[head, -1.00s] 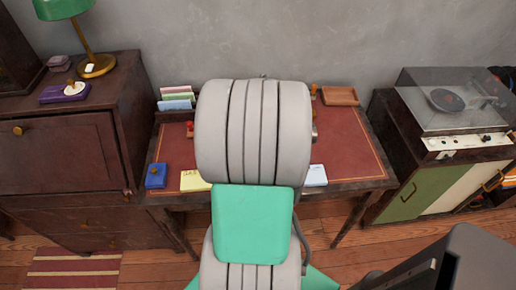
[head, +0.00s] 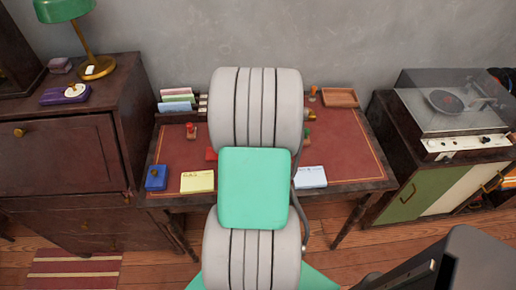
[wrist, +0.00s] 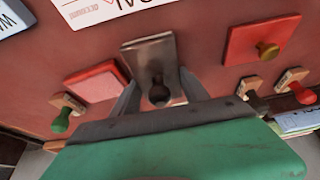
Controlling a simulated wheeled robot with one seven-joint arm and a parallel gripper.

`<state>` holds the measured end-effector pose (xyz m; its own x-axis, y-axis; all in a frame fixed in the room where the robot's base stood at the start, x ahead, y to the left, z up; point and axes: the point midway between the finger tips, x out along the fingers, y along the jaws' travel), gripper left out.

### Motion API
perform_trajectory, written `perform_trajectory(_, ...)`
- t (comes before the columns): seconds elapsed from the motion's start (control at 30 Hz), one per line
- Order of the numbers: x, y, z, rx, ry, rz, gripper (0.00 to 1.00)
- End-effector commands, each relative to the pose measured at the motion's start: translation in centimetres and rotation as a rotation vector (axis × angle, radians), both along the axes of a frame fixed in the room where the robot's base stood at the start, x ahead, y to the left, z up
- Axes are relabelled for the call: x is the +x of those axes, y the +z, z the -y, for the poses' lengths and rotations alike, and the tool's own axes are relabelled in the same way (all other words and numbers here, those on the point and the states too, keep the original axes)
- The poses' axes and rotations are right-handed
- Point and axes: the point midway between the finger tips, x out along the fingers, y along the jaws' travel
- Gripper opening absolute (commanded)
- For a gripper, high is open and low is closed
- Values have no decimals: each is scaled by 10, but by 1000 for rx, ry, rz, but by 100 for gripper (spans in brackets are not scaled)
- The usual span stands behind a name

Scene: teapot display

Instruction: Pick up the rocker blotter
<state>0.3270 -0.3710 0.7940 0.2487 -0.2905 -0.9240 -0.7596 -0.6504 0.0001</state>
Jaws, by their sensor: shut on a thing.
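The rocker blotter looks to be the grey metallic block with a dark round knob (wrist: 150,58) in the middle of the wrist view, over the red desk top. My gripper (wrist: 159,92) has one finger on each side of it and is shut on its knob part. The fingers and gripper body hide its lower part in that view. Whether it touches the desk or is raised, I cannot tell. In the head view my arm hides both gripper and blotter.
Close by in the wrist view are a red block with a brass knob (wrist: 262,46), a red pad (wrist: 95,82), a green-knobbed stamp (wrist: 62,120) and two other stamps. On the desk (head: 345,150) lie a yellow note pad (head: 197,181), a blue block (head: 156,178) and a wooden tray (head: 340,97).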

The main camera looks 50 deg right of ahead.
Motion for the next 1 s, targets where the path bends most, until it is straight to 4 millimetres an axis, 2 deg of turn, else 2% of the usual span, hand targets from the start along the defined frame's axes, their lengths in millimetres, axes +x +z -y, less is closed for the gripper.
perform_trajectory(0.03,0,0,0,-1,0,1,21)
perform_trajectory(0.3,1,1,0,0,1,1,0)
perform_trajectory(0.67,1,9,1,-4,1,3,0)
perform_trajectory(0.83,0,36,1,-5,0,5,0)
perform_trajectory(1.0,-32,82,-21,-9,-2,6,0)
